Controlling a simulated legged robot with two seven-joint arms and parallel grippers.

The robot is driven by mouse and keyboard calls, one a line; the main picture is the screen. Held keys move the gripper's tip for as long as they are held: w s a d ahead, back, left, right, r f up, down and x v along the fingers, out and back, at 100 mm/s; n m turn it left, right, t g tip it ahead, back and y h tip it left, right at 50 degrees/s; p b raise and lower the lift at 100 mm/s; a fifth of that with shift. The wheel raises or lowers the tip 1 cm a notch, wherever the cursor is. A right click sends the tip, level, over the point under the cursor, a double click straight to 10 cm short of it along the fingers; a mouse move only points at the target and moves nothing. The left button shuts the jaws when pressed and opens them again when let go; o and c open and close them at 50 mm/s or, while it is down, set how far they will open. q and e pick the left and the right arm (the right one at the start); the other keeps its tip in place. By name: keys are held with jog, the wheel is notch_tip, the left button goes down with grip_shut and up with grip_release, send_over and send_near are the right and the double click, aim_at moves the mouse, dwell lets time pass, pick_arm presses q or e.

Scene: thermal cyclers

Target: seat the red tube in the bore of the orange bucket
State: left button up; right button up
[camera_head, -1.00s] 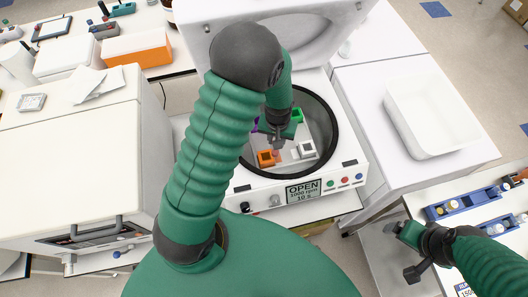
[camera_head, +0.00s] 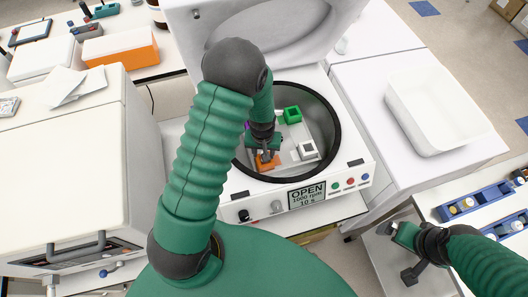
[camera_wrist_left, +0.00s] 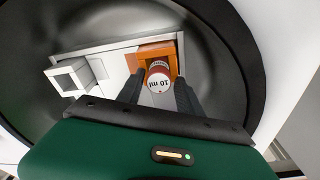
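The orange bucket (camera_head: 267,161) sits in the open centrifuge's bowl, at the front left of the light rotor plate. It also shows in the left wrist view (camera_wrist_left: 174,55). The red tube (camera_wrist_left: 158,79), marked 10 ml, stands between the dark fingers of my left gripper (camera_wrist_left: 160,88). In the head view my left gripper (camera_head: 265,153) covers the tube. My right gripper (camera_head: 396,234) hangs at the right; its fingers are unclear.
The centrifuge bowl's dark rim (camera_head: 337,155) surrounds my left gripper. A green bucket (camera_head: 292,114) and a white bucket (camera_head: 307,150) share the rotor. The raised lid (camera_head: 270,40) stands behind. A white tray (camera_head: 435,112) and a blue rack (camera_head: 470,203) are at the right.

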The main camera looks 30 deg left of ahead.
pick_arm(q)
jog(key=shift+s+a, duration=0.1)
jog(key=shift+a, duration=0.1)
jog(key=shift+d+r, duration=0.25)
jog(key=shift+d, duration=0.15)
jog(key=r, duration=0.2)
jog(key=d+r, duration=0.1)
jog(key=r, duration=0.1)
jog(key=shift+r+b, duration=0.3)
jog(key=shift+r, duration=0.1)
notch_tip(320, 180, up, 6)
jog(key=s+r, duration=0.1)
jog(key=s+d+r+m+t+b, duration=0.1)
jog(key=s+d+m+b, duration=0.1)
jog(key=s+d+m, duration=0.3)
jog(key=s+d, duration=0.2)
jog(key=s, duration=0.1)
jog(key=shift+s+r+t, duration=0.3)
jog(key=shift+s+r, duration=0.05)
pick_arm(e)
jog(key=f, duration=0.2)
jog(key=shift+s+d+f, duration=0.15)
jog(key=shift+d+f, duration=0.15)
jog(key=shift+d, duration=0.05)
pick_arm(q)
jog(key=shift+w, duration=0.1)
